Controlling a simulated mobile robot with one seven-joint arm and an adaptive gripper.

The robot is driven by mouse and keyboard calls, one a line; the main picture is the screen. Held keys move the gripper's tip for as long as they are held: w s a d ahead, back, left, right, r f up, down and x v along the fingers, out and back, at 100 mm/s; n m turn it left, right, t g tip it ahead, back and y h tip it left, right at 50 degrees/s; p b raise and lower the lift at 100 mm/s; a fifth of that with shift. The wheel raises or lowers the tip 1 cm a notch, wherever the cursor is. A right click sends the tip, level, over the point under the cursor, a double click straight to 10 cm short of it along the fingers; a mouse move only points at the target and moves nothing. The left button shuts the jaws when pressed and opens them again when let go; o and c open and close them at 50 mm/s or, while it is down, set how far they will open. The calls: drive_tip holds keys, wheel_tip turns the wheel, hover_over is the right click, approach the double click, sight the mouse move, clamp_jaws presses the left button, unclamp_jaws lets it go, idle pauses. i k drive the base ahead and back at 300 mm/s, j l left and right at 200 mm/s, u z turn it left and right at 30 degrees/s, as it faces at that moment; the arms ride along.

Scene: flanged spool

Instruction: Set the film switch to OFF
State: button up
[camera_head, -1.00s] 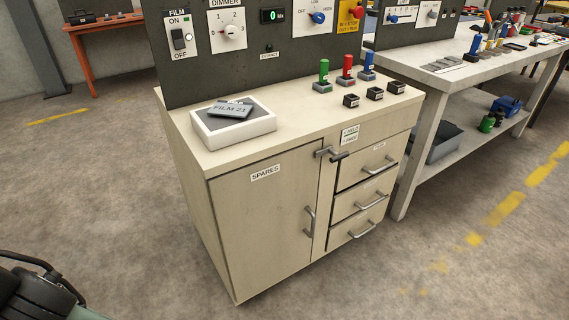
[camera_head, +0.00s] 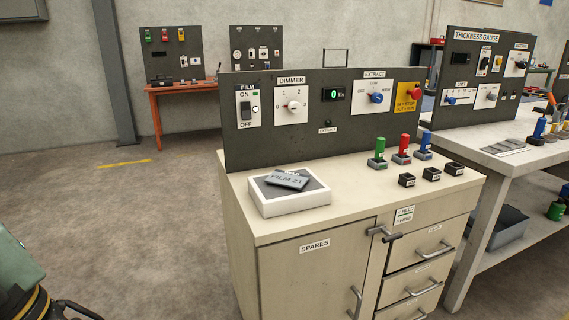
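The film switch (camera_head: 246,110) is a dark rocker on a white plate at the left end of the upright grey panel. The plate is marked FILM and ON above the rocker and OFF below it. A small green indicator (camera_head: 255,93) shows beside the ON mark. The rocker is too small to tell for sure which way it is tipped. Part of my arm (camera_head: 18,285) shows at the lower left corner, well away from the panel. My gripper's fingers are not in view.
A dimmer knob (camera_head: 294,106), an extract knob (camera_head: 376,97) and a red stop button (camera_head: 414,93) share the panel. A white tray (camera_head: 290,203) with a FILM 21 plate sits on the cabinet top below the switch. Open floor (camera_head: 140,220) lies to the left.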

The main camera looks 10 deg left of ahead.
sight(245, 106)
drive_tip(key=i+j, duration=0.2)
drive_tip(key=i, duration=0.25)
drive_tip(key=i+j+z, duration=0.15)
drive_tip(key=i, duration=0.25)
drive_tip(key=i+j, duration=0.05)
drive_tip(key=j, duration=0.05)
